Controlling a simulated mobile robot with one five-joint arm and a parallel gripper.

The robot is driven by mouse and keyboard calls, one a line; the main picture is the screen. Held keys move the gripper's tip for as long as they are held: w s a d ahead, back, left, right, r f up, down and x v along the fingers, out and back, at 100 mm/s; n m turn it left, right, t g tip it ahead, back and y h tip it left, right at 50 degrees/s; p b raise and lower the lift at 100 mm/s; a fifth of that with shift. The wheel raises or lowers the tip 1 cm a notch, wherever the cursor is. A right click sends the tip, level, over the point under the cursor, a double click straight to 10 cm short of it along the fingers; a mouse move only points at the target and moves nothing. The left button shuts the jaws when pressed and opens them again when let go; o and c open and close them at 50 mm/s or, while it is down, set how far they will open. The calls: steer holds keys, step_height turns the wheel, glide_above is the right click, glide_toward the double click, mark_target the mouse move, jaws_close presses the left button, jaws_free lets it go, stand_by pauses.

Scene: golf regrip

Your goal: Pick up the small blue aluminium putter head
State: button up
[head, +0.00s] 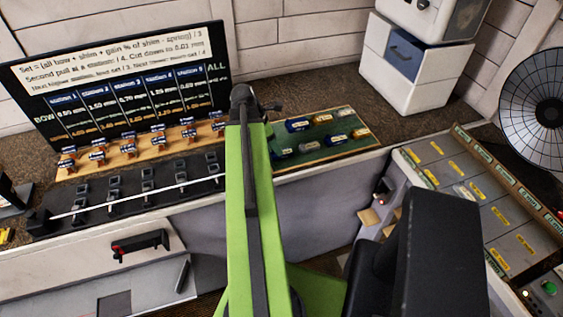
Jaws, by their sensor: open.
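A green mat (362,143) on the back counter holds several small putter heads with pale labels. I can make out no gripper fingers.
A dark board with written figures (120,90) stands behind a wooden rack (125,150) of small heads. A black rail (130,207) with several clamps runs in front. White boxes (405,70) stand at the back right. A labelled grey tray (480,200) and a round dish (540,105) are at right.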

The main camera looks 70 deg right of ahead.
steer(key=b+x, duration=0.4)
steer(key=x, duration=0.1)
steer(key=shift+s+d+f+b, duration=0.1)
steer(key=shift+d+f+b, duration=0.15)
steer(key=shift+b, duration=0.15)
steer(key=shift+r, duration=0.25)
jaws_close()
